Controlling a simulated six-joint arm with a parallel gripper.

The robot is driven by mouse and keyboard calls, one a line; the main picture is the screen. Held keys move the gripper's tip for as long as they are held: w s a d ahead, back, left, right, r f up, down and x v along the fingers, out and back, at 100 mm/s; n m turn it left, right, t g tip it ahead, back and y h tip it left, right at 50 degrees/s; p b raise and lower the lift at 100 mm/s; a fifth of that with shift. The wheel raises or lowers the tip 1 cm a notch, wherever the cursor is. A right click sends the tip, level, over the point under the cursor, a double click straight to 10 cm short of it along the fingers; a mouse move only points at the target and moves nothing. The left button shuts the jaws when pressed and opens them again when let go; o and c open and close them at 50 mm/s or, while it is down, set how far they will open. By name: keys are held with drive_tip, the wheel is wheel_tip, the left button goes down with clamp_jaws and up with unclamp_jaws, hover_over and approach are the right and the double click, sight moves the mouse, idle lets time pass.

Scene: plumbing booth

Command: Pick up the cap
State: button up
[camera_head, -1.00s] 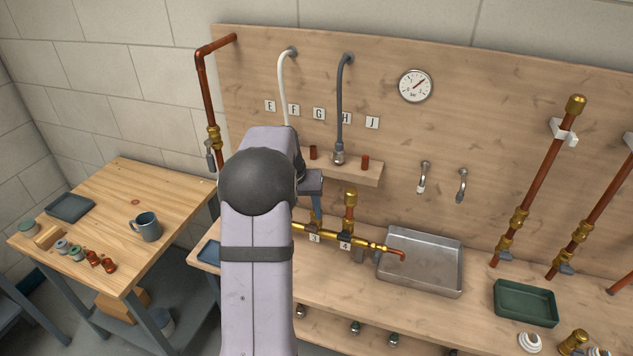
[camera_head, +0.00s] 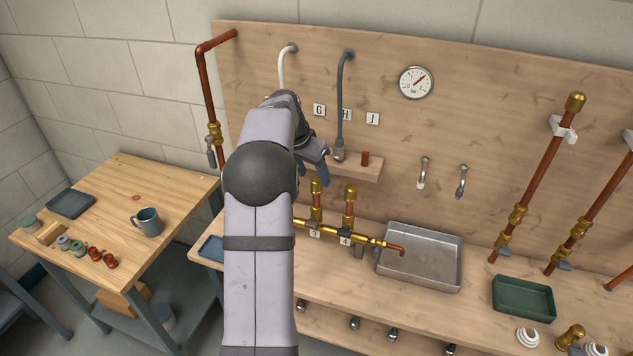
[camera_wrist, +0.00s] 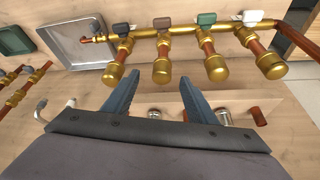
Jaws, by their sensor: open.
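Several brass caps top the upright stubs of a brass manifold (camera_head: 332,233) on the bench; I cannot tell which one the task means. In the head view one cap (camera_head: 317,185) stands above label 3 and another (camera_head: 350,192) above label 4; the others are hidden behind my arm. My gripper (camera_head: 314,172) is open and empty, just above and close to the cap over label 3. In the wrist view my fingers (camera_wrist: 159,76) are spread, with a brass cap (camera_wrist: 162,72) showing between their tips. Another cap (camera_wrist: 217,68) is to the right.
A small wall shelf (camera_head: 358,170) carrying a copper piece (camera_head: 365,158) is close behind my gripper. A grey hose (camera_head: 340,105) hangs down to it. A metal tray (camera_head: 420,257) lies right of the manifold. A green tray (camera_head: 524,300) is further right.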

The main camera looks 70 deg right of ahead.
sight(315, 180)
drive_tip(key=shift+d+f+p, duration=0.3)
drive_tip(key=shift+f+p, duration=0.3)
drive_tip(key=shift+p, duration=0.15)
drive_tip(key=shift+p+x, duration=0.95)
drive_tip(key=shift+x, duration=1.05)
drive_tip(key=shift+w+d+r, duration=0.1)
drive_tip(key=shift+d, duration=0.05)
drive_tip(key=c, duration=1.2)
